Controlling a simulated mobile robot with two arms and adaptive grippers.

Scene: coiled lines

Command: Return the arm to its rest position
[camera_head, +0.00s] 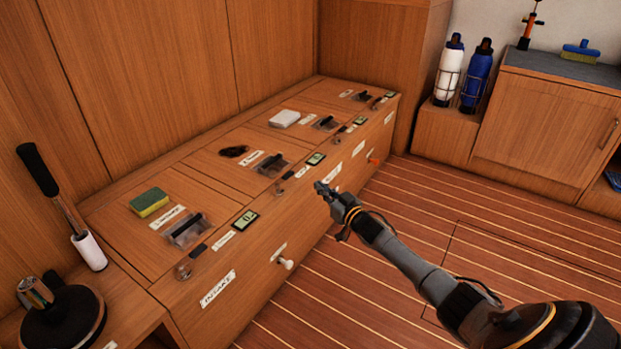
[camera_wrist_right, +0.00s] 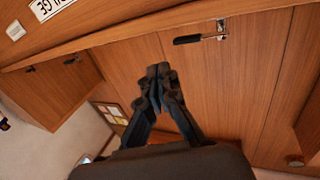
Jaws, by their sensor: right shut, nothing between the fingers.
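My right gripper (camera_head: 322,188) is at the end of my right arm, which comes in from the lower right in the head view. It hangs in the air in front of the long wooden locker bench, near its front edge. Its fingers are shut with nothing between them, and they also show shut in the right wrist view (camera_wrist_right: 160,78). My left gripper is not in view.
The wooden bench (camera_head: 250,255) carries a sponge (camera_head: 149,202), a white block (camera_head: 285,118), labels and small devices. White (camera_head: 447,70) and blue (camera_head: 476,76) bottles stand at the back right. A white knob (camera_head: 286,263) projects from the bench front. The striped floor (camera_head: 480,230) is clear.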

